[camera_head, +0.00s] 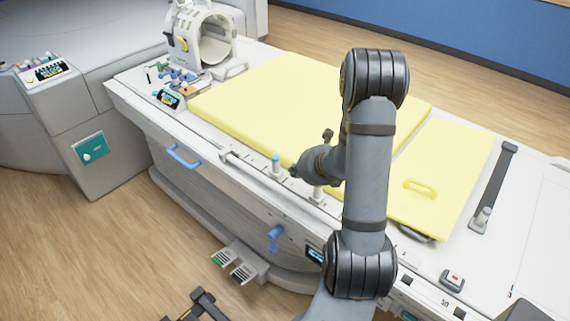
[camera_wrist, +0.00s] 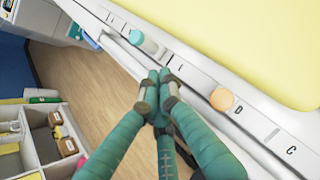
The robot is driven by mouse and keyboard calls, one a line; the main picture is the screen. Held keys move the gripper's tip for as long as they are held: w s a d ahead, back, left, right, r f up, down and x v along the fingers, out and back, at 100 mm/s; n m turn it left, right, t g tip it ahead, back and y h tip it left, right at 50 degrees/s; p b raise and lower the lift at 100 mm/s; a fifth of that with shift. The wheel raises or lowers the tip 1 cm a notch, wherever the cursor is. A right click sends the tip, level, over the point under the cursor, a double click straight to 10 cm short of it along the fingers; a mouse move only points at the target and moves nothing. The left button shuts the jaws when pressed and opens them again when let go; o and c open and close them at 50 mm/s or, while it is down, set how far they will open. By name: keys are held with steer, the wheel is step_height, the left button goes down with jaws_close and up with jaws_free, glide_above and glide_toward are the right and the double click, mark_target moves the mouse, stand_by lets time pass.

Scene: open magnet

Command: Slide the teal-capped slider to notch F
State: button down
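The teal-capped slider (camera_head: 276,163) stands upright on the rail along the bed's near edge. In the wrist view its light teal cap (camera_wrist: 137,36) and white post lie at the upper left. My gripper (camera_head: 294,171) is just right of it in the head view, apart from it. In the wrist view my gripper (camera_wrist: 159,77) has its teal fingers together, with nothing seen between them. An orange-capped slider (camera_wrist: 222,99) is to the right, near the letter D. A letter C shows further right. The mark beside the gripper and those past the teal cap are too small to read.
The yellow mattress (camera_head: 270,105) lies beside the rail. A blue handle (camera_head: 184,157) is on the bed's side. The white ring-shaped magnet (camera_head: 205,40) and small items are at the far end.

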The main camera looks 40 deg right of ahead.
mark_target(276, 166)
steer(key=w, duration=0.1)
steer(key=w+f, duration=0.1)
steer(key=w, duration=0.1)
steer(key=w+f+p, duration=0.1)
steer(key=shift+w+d, duration=0.15)
steer(key=shift+d, duration=0.25)
steer(key=shift+w+d, duration=0.1)
steer(key=shift+w, duration=0.7)
